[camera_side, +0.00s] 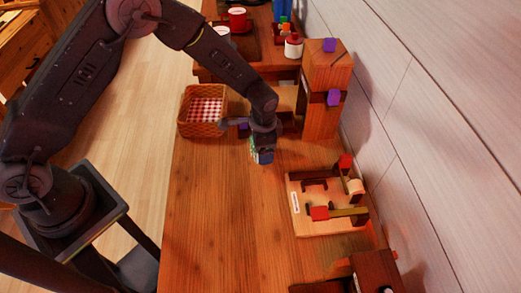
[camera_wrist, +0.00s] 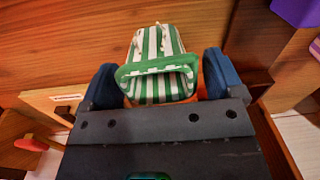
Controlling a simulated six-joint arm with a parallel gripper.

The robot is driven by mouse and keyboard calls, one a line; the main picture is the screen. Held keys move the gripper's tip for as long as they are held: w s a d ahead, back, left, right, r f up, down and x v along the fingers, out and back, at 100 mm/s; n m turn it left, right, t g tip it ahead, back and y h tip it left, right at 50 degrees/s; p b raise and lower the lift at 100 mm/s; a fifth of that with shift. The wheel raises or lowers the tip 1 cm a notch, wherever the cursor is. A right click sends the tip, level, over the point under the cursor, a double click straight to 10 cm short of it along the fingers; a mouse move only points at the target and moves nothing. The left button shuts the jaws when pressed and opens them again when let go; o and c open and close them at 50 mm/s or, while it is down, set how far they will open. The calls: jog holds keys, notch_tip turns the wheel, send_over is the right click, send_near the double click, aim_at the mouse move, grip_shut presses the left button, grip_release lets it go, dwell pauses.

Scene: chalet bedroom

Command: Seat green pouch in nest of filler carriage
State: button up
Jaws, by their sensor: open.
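The green pouch (camera_wrist: 160,62), green-and-white striped with a green rim, lies between the two blue fingers of my gripper (camera_wrist: 160,82) in the wrist view. The fingers are open, with narrow gaps beside the pouch. In the side view my gripper (camera_side: 261,152) points down over the wooden table, and a small part of the pouch shows beside it, mostly hidden. A light wooden fixture (camera_side: 302,221) with a white label, dark inner frame and red blocks stands to the right; it looks like the filler carriage. Its nest is not clear.
A wooden tower (camera_side: 321,117) with purple blocks stands behind my gripper, near the wall. A wicker basket (camera_side: 183,124) with checked cloth is at the left edge. A dark wooden box (camera_side: 376,270) is at the front right. The front left of the table (camera_side: 220,230) is clear.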

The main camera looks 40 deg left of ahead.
jog(key=shift+f, duration=0.3)
jog(key=shift+c, duration=0.4)
jog(key=c, duration=0.9)
jog(key=shift+r, duration=0.1)
